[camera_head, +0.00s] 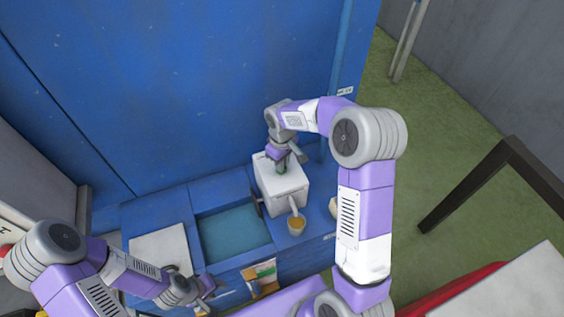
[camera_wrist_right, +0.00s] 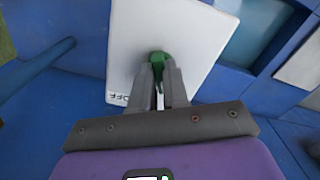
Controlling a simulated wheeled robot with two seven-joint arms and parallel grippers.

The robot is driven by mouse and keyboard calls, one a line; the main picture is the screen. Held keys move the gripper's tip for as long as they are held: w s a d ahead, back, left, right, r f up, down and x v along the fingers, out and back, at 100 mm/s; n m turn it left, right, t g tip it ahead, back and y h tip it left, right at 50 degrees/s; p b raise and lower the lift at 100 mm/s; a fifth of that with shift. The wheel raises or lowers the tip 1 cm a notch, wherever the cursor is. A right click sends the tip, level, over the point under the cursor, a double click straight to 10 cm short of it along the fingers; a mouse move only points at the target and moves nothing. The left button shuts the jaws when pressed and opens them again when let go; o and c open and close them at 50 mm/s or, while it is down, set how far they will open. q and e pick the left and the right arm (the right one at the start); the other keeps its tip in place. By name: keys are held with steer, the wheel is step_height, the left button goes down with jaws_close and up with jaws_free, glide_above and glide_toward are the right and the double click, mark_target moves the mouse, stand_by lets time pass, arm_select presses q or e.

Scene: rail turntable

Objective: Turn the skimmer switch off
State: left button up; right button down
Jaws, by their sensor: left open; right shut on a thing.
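The white box (camera_head: 290,185) stands on the blue counter, and its white face fills the upper middle of the right wrist view (camera_wrist_right: 205,38). The green switch (camera_wrist_right: 157,58) sits on that face. The word OFF (camera_wrist_right: 117,98) is printed near the face's lower left corner in that view. My right gripper (camera_wrist_right: 159,82) is shut on the green switch, hiding part of it. In the head view my right gripper (camera_head: 282,168) reaches down onto the box top. My left gripper (camera_head: 203,292) is open and empty, low in the head view, away from the box.
A blue basin (camera_head: 234,233) is sunk in the counter left of the box. A small cup (camera_head: 296,226) with orange-brown contents stands in front of the box. A white panel (camera_head: 160,248) lies at left. A tall blue wall (camera_head: 180,90) rises behind.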

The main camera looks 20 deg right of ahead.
steer(key=m, duration=0.5)
steer(key=shift+a+b, duration=0.15)
steer(key=shift+b, duration=0.2)
steer(key=m, duration=0.3)
steer(key=shift+a, duration=0.1)
steer(key=shift+m, duration=1.8)
steer(key=c, duration=1.1)
jaws_free()
step_height(320, 180, up, 8)
steer(key=shift+f+p, duration=0.15)
steer(key=shift+p, duration=0.25)
